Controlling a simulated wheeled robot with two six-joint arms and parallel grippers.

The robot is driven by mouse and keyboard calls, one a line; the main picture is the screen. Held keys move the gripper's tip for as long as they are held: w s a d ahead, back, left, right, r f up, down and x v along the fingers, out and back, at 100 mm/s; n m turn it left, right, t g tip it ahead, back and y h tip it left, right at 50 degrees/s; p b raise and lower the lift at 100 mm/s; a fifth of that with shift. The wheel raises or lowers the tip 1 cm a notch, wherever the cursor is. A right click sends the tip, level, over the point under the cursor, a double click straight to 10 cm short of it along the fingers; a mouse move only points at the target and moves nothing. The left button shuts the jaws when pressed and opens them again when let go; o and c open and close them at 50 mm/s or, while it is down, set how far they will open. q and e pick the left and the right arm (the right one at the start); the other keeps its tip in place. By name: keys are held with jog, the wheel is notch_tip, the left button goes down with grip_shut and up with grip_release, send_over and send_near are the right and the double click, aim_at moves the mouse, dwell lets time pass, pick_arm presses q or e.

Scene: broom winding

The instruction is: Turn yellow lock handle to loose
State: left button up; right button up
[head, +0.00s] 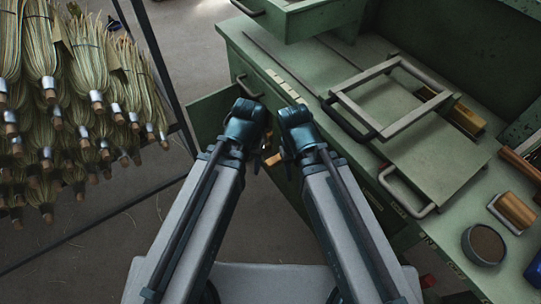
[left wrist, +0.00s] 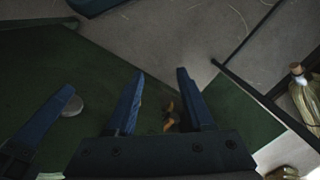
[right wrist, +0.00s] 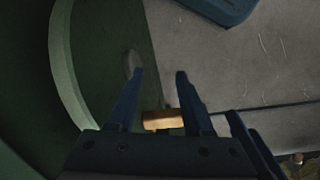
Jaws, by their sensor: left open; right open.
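The yellow lock handle (head: 272,159) shows as a small orange-yellow piece low between my two wrists in the head view. It lies level across the right wrist view (right wrist: 163,119), between the bases of my right gripper's fingers (right wrist: 160,74). In the left wrist view the handle (left wrist: 170,116) shows partly, between the fingers of my left gripper (left wrist: 160,74), in shadow. Both grippers are open. My left gripper (head: 247,122) and right gripper (head: 295,122) hang close together beside the bench front. Whether any finger touches the handle cannot be told.
A green workbench (head: 400,180) fills the right, with a grey metal frame (head: 390,95), a round tin (head: 484,245) and a wooden roller (head: 515,210). An open green drawer (head: 208,112) juts out beside my wrists. A rack of brooms (head: 80,90) stands left; floor lies between.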

pick_arm(q)
jog(key=w+a+f+n+b, duration=0.1)
jog(key=w+a+f+b, duration=0.15)
jog(key=f+b, duration=0.9)
jog(key=w+a+f+n+b, duration=0.1)
jog(key=a+f+b, duration=0.2)
jog(key=f+b, duration=0.85)
jog(key=m+t+h+b, duration=0.7)
jog(key=m+b, duration=0.3)
jog(key=m, duration=0.1)
send_near(270, 147)
jog(key=b+x, duration=0.6)
jog(key=x, duration=0.1)
jog(key=a+b+x, duration=0.1)
jog(key=b+x, duration=0.2)
jog(key=shift+w+d+f, duration=0.1)
jog(key=shift+w+f, duration=0.25)
jog(key=shift+f, duration=0.05)
jog(key=shift+w+d+f+b, duration=0.4)
jog(key=shift+d+b, duration=0.05)
jog(key=shift+c, duration=0.3)
grip_shut()
